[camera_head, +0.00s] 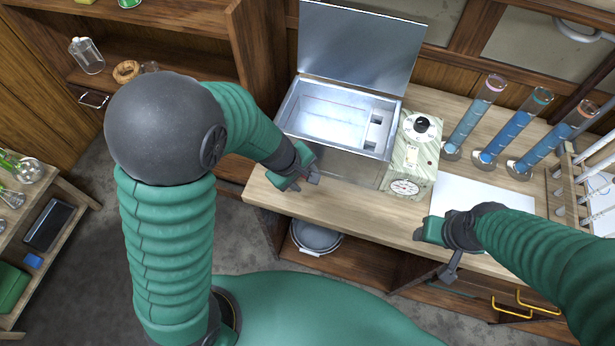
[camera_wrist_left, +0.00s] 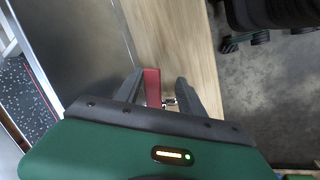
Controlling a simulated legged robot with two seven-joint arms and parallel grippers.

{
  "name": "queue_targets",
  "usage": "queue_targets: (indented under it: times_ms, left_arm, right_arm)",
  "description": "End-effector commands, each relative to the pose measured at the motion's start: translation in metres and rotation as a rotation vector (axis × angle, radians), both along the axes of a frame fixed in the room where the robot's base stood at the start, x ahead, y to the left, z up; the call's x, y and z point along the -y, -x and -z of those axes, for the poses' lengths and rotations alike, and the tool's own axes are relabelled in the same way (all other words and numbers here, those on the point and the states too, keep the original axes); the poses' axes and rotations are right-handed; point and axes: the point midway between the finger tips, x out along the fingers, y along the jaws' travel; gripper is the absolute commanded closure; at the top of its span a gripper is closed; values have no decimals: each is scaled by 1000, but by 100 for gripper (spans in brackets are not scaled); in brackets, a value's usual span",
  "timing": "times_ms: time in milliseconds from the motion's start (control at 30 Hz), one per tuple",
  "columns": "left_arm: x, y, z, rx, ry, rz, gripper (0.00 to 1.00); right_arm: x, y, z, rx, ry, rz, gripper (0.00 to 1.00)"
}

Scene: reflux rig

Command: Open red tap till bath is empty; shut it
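The metal bath (camera_head: 338,118) stands on the bench with its lid raised. Its inside looks pale and shiny; I cannot tell whether water is in it. In the left wrist view the red tap (camera_wrist_left: 152,88) shows as a red lever with a small metal fitting beside it. My left gripper (camera_head: 312,176), also in the left wrist view (camera_wrist_left: 166,88), is open at the bath's front. Its fingers lie on either side of the tap, the lever close to the left finger. The head view hides the tap. My right gripper (camera_head: 451,268) is over the bench's front edge; its finger state is unclear.
A control box (camera_head: 412,155) with a knob and a dial adjoins the bath. Several tall cylinders of blue liquid, one here (camera_head: 473,118), stand to the right. A grey bucket (camera_head: 315,238) sits under the bench. A white sheet (camera_head: 480,195) lies by my right arm.

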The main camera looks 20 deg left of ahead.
Motion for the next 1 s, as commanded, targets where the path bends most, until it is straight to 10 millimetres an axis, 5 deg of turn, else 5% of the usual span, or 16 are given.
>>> queue_targets:
  times_ms: [100, 400, 733, 1000]
  left_arm:
    - [-8, 7, 6, 4, 0, 192, 55]
    - [-24, 18, 2, 0, -1, 630, 55]
    - [-29, 18, 0, 3, -5, 696, 55]
    - [-29, 17, -1, 6, -5, 694, 96]
  right_arm:
    - [0, 0, 21, 0, 0, 0, 45]
    - [0, 0, 41, 0, 0, 0, 45]
    - [0, 0, 41, 0, 0, 0, 45]
    - [0, 0, 41, 0, 0, 0, 45]
